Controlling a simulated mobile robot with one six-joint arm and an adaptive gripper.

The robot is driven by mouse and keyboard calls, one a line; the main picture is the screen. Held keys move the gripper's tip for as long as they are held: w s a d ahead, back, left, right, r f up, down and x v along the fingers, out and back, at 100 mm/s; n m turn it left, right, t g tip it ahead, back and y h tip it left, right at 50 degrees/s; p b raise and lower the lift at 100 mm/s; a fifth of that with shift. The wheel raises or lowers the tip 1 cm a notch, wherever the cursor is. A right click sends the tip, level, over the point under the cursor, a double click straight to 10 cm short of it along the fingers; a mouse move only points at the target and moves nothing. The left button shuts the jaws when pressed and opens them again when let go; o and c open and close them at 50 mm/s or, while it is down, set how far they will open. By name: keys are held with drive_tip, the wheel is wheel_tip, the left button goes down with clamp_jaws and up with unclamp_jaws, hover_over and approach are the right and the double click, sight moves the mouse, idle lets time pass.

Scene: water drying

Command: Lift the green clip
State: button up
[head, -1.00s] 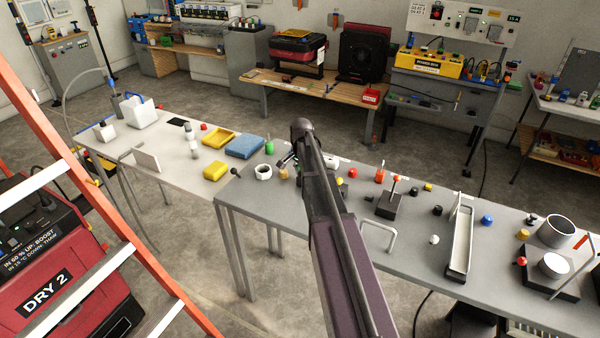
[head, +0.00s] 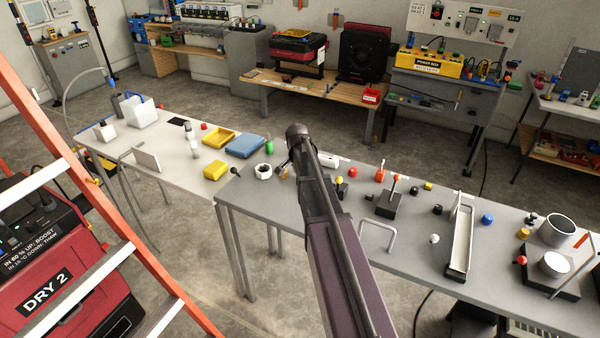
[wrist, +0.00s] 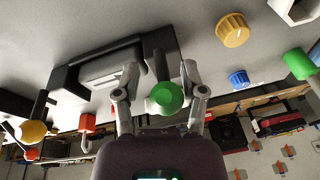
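In the wrist view a green piece with a round end (wrist: 165,97) sits between the fingers of my gripper (wrist: 161,88). I take it for the green clip, though its full shape is hidden. A dark block-like part (wrist: 160,48) lies behind it. The two grey fingers are apart, with a small gap showing on each side of the green piece. In the head view my arm hides the green clip and most of my gripper. A second green object (wrist: 299,63) stands at the right of the wrist view; a green bottle-like object (head: 269,147) shows in the head view.
A gold knob (wrist: 232,30) and a blue cap (wrist: 238,78) lie to the right of my gripper in the wrist view. A red part (wrist: 87,123) and a yellow knob (wrist: 33,132) are at the left. The grey table (head: 330,210) holds many small parts.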

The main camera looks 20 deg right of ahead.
drive_tip(key=shift+w, duration=0.2)
drive_tip(key=shift+w+d+g+y, duration=0.15)
drive_tip(key=shift+g+y, duration=0.2)
drive_tip(key=shift+y, duration=0.15)
drive_tip(key=shift+w+d+g+y, duration=0.1)
drive_tip(key=shift+d+g+y, duration=0.05)
drive_tip(key=shift+g+y, duration=0.3)
drive_tip(key=r+p, duration=0.2)
drive_tip(key=shift+s+a+r+p, duration=0.1)
drive_tip(key=shift+s+r+p, duration=0.05)
drive_tip(key=shift+s+p, duration=0.15)
wheel_tip(320, 180, up, 12)
drive_tip(key=p, duration=1.2)
drive_tip(key=s+a+f+n+b, duration=0.5)
drive_tip(key=s+a+n, duration=0.1)
drive_tip(key=s+a, duration=0.4)
drive_tip(key=s+a+f+n+b, duration=0.6)
drive_tip(key=s+a, duration=0.4)
drive_tip(key=s, duration=0.2)
drive_tip(key=shift+s+a+n, duration=0.3)
drive_tip(key=shift+a+n, duration=0.05)
drive_tip(key=shift+n, duration=0.35)
drive_tip(key=shift+f, duration=0.1)
